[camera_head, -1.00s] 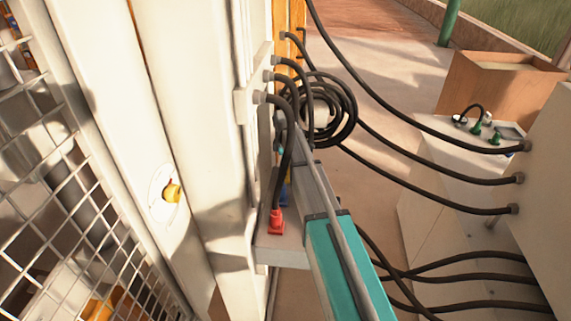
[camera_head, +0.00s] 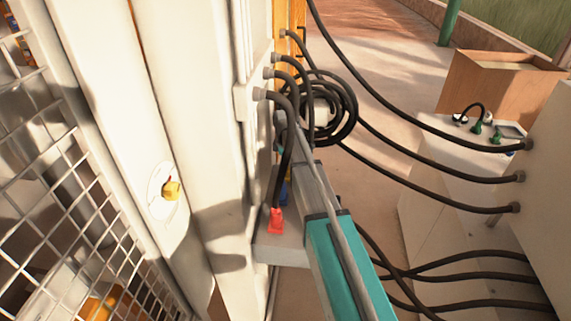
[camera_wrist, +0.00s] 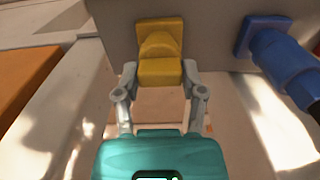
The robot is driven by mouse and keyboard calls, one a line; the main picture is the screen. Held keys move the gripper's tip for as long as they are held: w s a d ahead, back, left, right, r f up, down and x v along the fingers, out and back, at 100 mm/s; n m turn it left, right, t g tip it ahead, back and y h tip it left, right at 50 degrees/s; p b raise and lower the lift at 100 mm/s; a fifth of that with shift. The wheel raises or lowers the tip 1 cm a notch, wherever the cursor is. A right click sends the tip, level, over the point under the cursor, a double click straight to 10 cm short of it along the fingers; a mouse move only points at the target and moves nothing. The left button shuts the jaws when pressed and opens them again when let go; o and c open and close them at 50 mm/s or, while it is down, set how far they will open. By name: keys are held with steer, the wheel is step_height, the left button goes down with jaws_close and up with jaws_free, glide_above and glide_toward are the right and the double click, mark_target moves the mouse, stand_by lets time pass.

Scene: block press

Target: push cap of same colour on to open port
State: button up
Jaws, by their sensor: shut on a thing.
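My gripper (camera_wrist: 161,76) is shut on a yellow cap (camera_wrist: 160,73) in the wrist view. The cap is at a yellow square port (camera_wrist: 160,30) on the grey block face (camera_wrist: 215,25). The two overlap from here, so I cannot tell whether the cap is fully seated. A blue plug (camera_wrist: 285,60) with a dark cable is fitted to the same face, right of my gripper. My arm hides my gripper there.
Dark cables run from a white wall plate (camera_head: 248,95) beside my arm, with a coil (camera_head: 345,110) behind. More cables cross to a pale cabinet (camera_head: 550,190) at right. A wire mesh (camera_head: 75,190) and white posts stand close at left. Open floor (camera_head: 400,75) lies beyond.

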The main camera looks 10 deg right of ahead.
steer(key=shift+f+b, duration=0.3)
steer(key=o, duration=1)
steer(key=shift+r, duration=0.15)
